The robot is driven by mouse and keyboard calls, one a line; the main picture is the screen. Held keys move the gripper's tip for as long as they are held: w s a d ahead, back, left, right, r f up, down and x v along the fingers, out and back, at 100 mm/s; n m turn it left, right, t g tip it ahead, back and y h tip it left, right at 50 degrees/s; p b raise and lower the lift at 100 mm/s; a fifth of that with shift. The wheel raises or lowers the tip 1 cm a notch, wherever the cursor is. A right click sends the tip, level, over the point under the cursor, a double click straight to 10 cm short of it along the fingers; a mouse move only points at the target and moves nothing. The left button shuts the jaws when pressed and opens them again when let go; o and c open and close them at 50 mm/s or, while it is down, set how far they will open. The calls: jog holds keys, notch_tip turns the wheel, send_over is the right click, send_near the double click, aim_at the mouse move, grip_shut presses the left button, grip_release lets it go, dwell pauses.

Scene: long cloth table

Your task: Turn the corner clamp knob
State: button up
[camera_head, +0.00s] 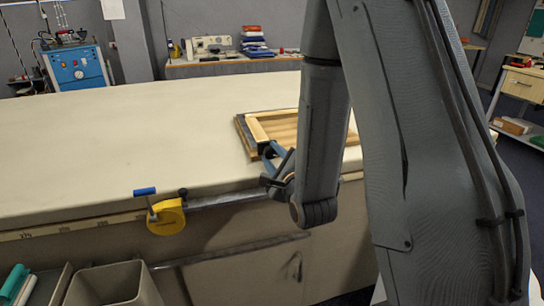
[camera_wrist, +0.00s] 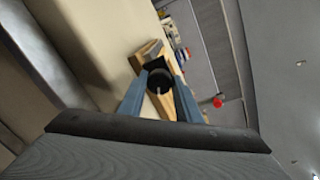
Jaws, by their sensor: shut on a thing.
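A wooden frame (camera_head: 256,131) lies on the cloth table near its front edge, partly hidden behind my arm. In the wrist view, a dark round knob (camera_wrist: 160,80) of the corner clamp sits between the two blue fingers of my gripper (camera_wrist: 162,84), at the corner of the wooden frame (camera_wrist: 187,102). The fingers are shut on the knob, one on each side. In the head view my gripper (camera_head: 272,149) reaches the near side of the frame, and the knob is hard to make out there.
The pale cloth table (camera_head: 120,130) is clear to the left of the frame. A yellow device with a blue handle (camera_head: 167,217) is fixed to the table's front edge. An open bin (camera_head: 110,285) stands below. A sewing machine (camera_head: 208,44) and folded cloth (camera_head: 254,40) are at the back.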

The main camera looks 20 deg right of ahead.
jog(key=shift+f+m, duration=0.1)
jog(key=shift+m, duration=1)
jog(key=o, duration=1.1)
jog(key=shift+c, duration=0.2)
jog(key=shift+s, duration=0.1)
jog(key=s+p, duration=0.1)
jog(key=p, duration=0.1)
jog(key=s+p, duration=0.1)
jog(key=p, duration=0.1)
jog(key=shift+s+d+r+p, duration=0.1)
jog(key=shift+s+r+p, duration=0.15)
jog(key=shift+r+p, duration=0.05)
jog(key=s+p, duration=0.5)
jog(key=shift+d+p, duration=0.1)
jog(key=shift+p, duration=0.25)
